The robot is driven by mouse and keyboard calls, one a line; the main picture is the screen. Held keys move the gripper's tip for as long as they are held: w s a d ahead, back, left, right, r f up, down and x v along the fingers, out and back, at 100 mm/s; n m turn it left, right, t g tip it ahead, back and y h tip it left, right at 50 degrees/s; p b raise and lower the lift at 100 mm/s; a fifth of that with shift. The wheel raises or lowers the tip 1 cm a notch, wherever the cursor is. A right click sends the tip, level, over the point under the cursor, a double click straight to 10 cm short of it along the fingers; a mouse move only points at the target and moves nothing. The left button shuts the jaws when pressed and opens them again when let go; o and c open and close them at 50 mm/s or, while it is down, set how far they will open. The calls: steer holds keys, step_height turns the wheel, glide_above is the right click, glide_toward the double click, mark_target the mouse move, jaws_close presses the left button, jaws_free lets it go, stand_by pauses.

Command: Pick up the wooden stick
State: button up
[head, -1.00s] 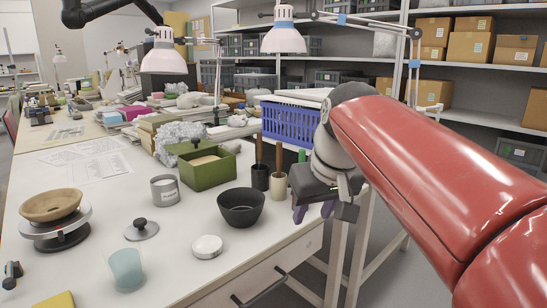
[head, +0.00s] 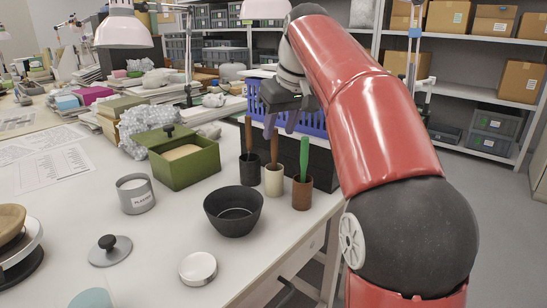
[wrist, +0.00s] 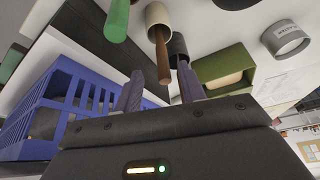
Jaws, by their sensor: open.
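Two brown wooden sticks stand upright in cups: one stick (head: 249,135) in a black cup (head: 251,171), another (head: 274,147) in a cream cup (head: 273,182). A green stick (head: 304,158) stands in a brown cup (head: 301,194). My gripper (head: 280,127) is open above the cups, fingers pointing down. In the wrist view, the brown stick (wrist: 161,55) in the cream cup (wrist: 158,15) reaches toward the gap between my fingertips (wrist: 160,75). The black cup (wrist: 177,47) is beside the right finger; its stick cannot be made out there. The green stick (wrist: 117,20) is to the left.
A blue basket (head: 312,122) stands behind the cups. A green box (head: 184,168), a black bowl (head: 234,211), a plaster can (head: 135,195) and a round white lid (head: 198,268) are on the table to the left. The table's right edge is close to the cups.

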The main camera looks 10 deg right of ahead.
mark_target(276, 133)
steer(key=b+x, duration=0.1)
steer(key=x, duration=0.3)
steer(key=shift+a+f, duration=0.2)
steer(key=shift+f, duration=0.05)
jaws_close()
